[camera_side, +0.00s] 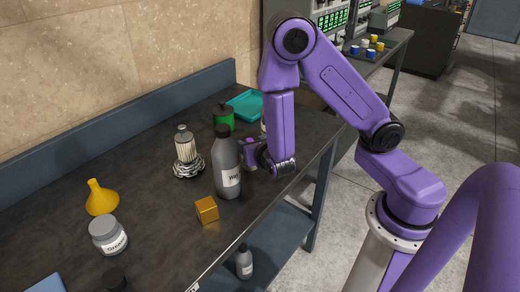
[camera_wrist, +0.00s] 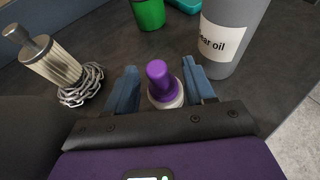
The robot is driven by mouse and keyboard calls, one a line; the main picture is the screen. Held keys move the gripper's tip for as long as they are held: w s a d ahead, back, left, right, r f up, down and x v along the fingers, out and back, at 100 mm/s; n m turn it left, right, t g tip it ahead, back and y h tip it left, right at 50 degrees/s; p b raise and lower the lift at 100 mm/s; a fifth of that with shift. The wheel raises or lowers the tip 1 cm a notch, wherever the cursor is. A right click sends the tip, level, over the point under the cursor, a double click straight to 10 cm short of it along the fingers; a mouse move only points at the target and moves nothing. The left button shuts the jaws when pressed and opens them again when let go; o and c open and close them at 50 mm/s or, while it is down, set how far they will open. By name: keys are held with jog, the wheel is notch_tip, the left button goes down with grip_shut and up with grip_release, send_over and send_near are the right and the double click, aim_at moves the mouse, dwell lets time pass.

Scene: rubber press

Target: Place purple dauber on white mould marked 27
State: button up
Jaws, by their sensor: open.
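In the wrist view the purple dauber (camera_wrist: 158,76) has a purple knobbed top. A whitish round part (camera_wrist: 171,102) shows beneath it; I cannot tell whether this is its base or a separate mould. No marking 27 is readable. My gripper (camera_wrist: 161,84) is open, with one blue finger on each side of the dauber and a visible gap to each. In the side view my gripper (camera_side: 260,157) is low over the bench, partly behind the grey bottle, and the dauber cannot be made out clearly there.
The grey gear oil bottle (camera_wrist: 232,35) stands close by my right finger. A filter cartridge with chain (camera_wrist: 55,62) stands left, and a green can (camera_wrist: 149,13) beyond. A brass cube (camera_side: 207,210), yellow funnel (camera_side: 101,198) and grease jar (camera_side: 108,235) stand nearer on the dark bench (camera_side: 150,225).

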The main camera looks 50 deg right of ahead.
jog(key=s+a+r+m+g+y, duration=0.2)
jog(key=s+m, duration=0.3)
jog(key=s, duration=0.3)
jog(key=s+a+r+m+g+y, duration=0.2)
jog(key=s+r+m+g+y, duration=0.1)
jog(key=s, duration=0.6)
jog(key=s+a+r+m+g+y, duration=0.2)
jog(key=s+r+m+g, duration=0.2)
jog(key=s+m+g, duration=0.2)
jog(key=s+m, duration=0.2)
jog(key=m, duration=0.1)
jog(key=shift+s+r+y, duration=0.3)
